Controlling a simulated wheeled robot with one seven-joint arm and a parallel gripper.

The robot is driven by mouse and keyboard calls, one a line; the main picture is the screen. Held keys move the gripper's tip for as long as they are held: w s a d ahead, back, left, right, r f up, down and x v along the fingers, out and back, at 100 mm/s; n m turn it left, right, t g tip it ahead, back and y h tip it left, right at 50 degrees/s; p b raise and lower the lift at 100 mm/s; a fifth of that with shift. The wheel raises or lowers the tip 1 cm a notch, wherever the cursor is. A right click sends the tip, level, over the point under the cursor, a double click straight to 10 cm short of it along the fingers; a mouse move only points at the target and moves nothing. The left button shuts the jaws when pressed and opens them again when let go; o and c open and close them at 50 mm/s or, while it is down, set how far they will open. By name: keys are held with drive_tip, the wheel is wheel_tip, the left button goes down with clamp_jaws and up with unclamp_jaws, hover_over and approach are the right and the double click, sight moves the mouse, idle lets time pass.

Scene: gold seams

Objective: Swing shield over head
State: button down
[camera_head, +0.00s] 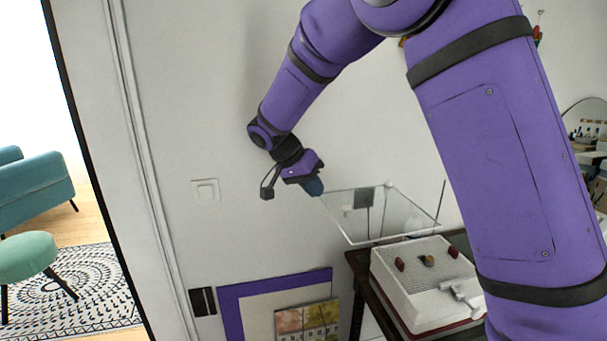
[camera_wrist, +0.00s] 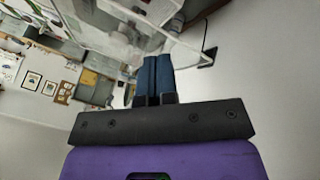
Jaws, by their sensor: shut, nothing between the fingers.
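A clear panel with a thin pale rim, which looks like the shield (camera_head: 408,214), stands tilted above a white box-shaped device (camera_head: 415,284) in the head view. My gripper (camera_head: 315,188) is at the panel's upper left corner, with its blue fingers shut together. They hold nothing. In the wrist view the shut fingers (camera_wrist: 152,62) lie in front of or against the clear panel (camera_wrist: 100,38); I cannot tell whether they touch it. A small white fitting (camera_head: 462,298) sits on the device's right side; I cannot tell whether it is the head.
The device stands on a dark table (camera_head: 372,290) against the wall. Two red pieces and a yellowish one lie on its top. A purple-framed picture (camera_head: 228,305) is below left. A light switch (camera_head: 206,190) is on the wall. My arm hides much of the right side.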

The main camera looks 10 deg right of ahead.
sight(343, 213)
drive_tip(key=shift+s+d+f, duration=0.35)
drive_tip(key=shift+s+d, duration=0.1)
drive_tip(key=shift+d, duration=0.2)
drive_tip(key=shift+s+d+f, duration=0.4)
drive_tip(key=shift+s+d, duration=0.1)
drive_tip(key=shift+d, duration=0.1)
drive_tip(key=shift+s+d+f, duration=0.35)
drive_tip(key=shift+s+d, duration=0.1)
drive_tip(key=shift+d, duration=0.2)
